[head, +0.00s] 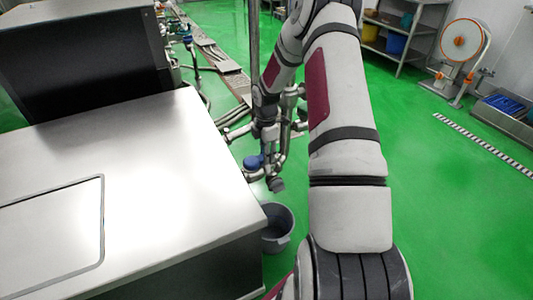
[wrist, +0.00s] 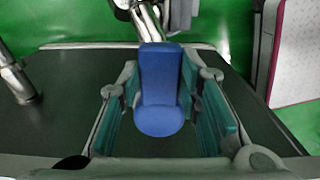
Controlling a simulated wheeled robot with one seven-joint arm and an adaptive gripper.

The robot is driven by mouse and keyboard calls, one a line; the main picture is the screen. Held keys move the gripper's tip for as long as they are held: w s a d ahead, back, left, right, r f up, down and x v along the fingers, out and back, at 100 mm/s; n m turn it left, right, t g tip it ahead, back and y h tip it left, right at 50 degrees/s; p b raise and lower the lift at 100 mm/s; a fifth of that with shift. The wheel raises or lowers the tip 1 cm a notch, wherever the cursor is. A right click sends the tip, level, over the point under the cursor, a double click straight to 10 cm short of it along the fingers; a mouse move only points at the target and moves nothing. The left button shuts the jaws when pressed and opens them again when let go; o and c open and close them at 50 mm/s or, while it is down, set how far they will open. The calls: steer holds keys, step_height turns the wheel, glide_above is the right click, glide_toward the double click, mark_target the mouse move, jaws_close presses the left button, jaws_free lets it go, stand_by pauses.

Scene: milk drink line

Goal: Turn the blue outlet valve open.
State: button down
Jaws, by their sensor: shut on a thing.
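The blue outlet valve handle (wrist: 160,90) fills the middle of the wrist view, its rounded end towards the camera. My gripper (wrist: 159,100) has one teal-padded finger on each side of it and is shut on it. The fingers look close to its sides, though a gap seems to show near the rounded end. In the head view a blue part (head: 253,161) of the valve shows low on the steel pipework, at the end of my arm. My arm hides part of the pipes there.
A grey bucket (head: 278,226) stands on the green floor below the valve. A large steel-topped cabinet (head: 150,165) is close on the left. Steel pipes (head: 284,148) surround the valve. Shelves (head: 400,38) and open floor lie to the right.

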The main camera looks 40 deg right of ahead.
steer(key=shift+w, duration=0.1)
steer(key=c, duration=1.2)
jaws_free()
steer(key=shift+o, duration=0.2)
step_height(320, 180, up, 12)
